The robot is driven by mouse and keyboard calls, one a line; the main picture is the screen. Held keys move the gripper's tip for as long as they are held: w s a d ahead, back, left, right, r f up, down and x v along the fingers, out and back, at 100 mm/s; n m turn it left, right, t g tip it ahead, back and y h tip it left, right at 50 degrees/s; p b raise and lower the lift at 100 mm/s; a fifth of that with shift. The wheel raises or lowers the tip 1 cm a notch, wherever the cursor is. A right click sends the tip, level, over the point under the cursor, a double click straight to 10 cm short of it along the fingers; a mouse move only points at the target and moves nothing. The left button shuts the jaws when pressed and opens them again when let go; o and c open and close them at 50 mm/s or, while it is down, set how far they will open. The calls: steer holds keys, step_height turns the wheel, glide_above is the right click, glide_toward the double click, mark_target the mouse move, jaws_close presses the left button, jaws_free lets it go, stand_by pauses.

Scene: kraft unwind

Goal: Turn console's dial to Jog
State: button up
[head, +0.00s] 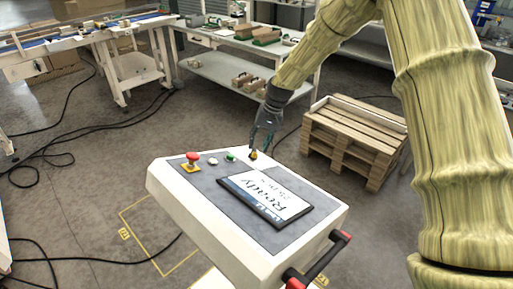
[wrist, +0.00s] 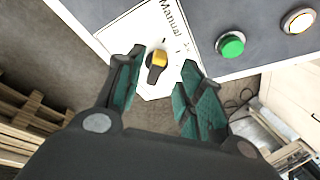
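The console (head: 180,205) has a white housing and a tilted grey panel. Its dial (head: 254,155), black with a yellow-orange top, sits near the panel's far right corner. In the wrist view the dial (wrist: 158,62) stands on a white plate (wrist: 133,40) lettered "Manual", with small tick marks; other lettering is cut off or too small to read. My gripper (head: 263,138) is over the dial. In the wrist view its two green-padded fingers are apart, one on each side of the dial, with gaps to it. I see no Jog label.
The panel also bears a red emergency button (head: 192,157), a white button (head: 213,161), a green button (head: 231,156) and a screen (head: 265,197) reading "Ready". A red-and-black handle (head: 322,262) is on the near right edge. Stacked pallets (head: 355,135) stand beyond, right of my gripper.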

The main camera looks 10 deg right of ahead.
mark_target(255, 150)
steer(key=w+f, duration=0.2)
steer(key=f, duration=0.1)
steer(key=w+a+f+p, duration=0.1)
steer(key=f, duration=0.1)
steer(key=shift+w+f, duration=0.15)
steer(key=shift+f, duration=0.35)
steer(key=shift+s, duration=0.2)
steer(key=shift+s+r, duration=0.45)
steer(key=shift+s, duration=0.35)
steer(key=shift+w+a+f, duration=0.15)
steer(key=shift+w+f, duration=0.4)
steer(key=shift+f, duration=0.05)
steer(key=shift+c, duration=0.9)
steer(key=shift+w+f, duration=0.15)
steer(key=shift+w, duration=0.05)
steer(key=c, duration=0.3)
steer(key=shift+s+r, duration=0.15)
steer(key=shift+r, duration=0.1)
steer(key=shift+c, duration=1)
